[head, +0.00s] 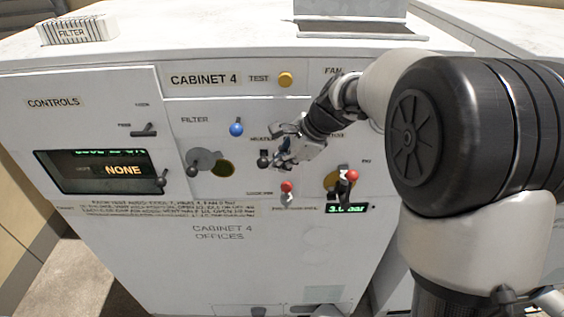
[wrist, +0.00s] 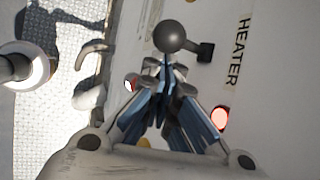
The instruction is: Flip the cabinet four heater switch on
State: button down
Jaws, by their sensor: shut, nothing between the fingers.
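Cabinet 4 (head: 218,275) is a white metal box with a control panel on its front. The heater switch (wrist: 172,36) is a lever with a dark grey ball knob, beside the HEATER label (wrist: 238,52) in the wrist view. In the head view its dark ball (head: 262,162) shows just left of my gripper (head: 275,158), which partly hides the switch and its label. My gripper in the wrist view (wrist: 164,66) is shut and empty, its blue-grey fingertips right at the ball. I cannot tell whether they touch it, or which way the lever is set.
A blue knob (head: 236,129), a grey round filter handle (head: 205,162) and red knobs (head: 286,187) (head: 353,174) surround the switch closely. A display reading NONE (head: 125,170) is at left. A yellow test button (head: 285,79) is above. A FILTER box (head: 75,32) lies on top.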

jog(key=shift+r, duration=0.1)
jog(key=shift+r+p, duration=0.7)
jog(key=shift+p, duration=0.05)
jog(key=v, duration=1.2)
